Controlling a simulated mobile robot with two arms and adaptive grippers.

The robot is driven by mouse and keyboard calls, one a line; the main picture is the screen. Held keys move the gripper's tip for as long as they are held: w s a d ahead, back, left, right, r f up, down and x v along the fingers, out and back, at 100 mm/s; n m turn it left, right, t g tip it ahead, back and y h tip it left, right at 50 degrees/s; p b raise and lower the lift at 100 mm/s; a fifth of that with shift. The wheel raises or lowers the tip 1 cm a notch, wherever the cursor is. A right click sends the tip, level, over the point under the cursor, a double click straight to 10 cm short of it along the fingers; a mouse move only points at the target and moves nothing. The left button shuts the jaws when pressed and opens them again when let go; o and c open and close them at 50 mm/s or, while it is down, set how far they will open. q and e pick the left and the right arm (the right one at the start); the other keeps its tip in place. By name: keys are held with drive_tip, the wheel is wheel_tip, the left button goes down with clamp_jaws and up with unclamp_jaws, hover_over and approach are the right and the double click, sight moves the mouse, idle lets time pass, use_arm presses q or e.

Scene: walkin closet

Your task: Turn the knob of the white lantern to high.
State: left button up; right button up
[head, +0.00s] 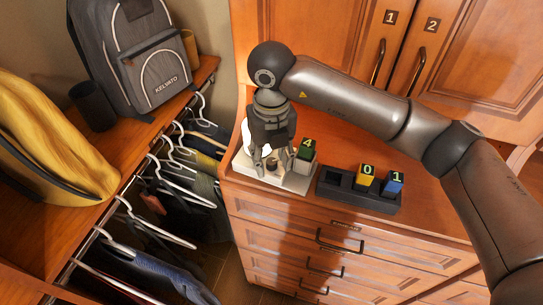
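The white lantern (246,162) stands on top of the wooden dresser, with a bright white part rising behind my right gripper. A small dark round knob (272,163) shows low at its front. My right gripper (271,167) points down over the lantern, with its fingers spread to either side of the knob. Gaps seem to show between the fingers and the knob, so I see no clear contact. The gripper and wrist hide much of the lantern, and the knob's setting cannot be read. My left gripper is out of view.
A dark tray (335,195) holds a yellow block marked 0 (367,176) and a blue block marked 1 (392,183). Cabinet doors (340,35) stand behind; a backpack (140,60) and hangers (165,185) are left.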

sight(271, 161)
drive_tip(key=shift+r, duration=0.15)
wheel_tip(271, 161, up, 12)
idle(0.6)
drive_tip(key=shift+f, duration=0.2)
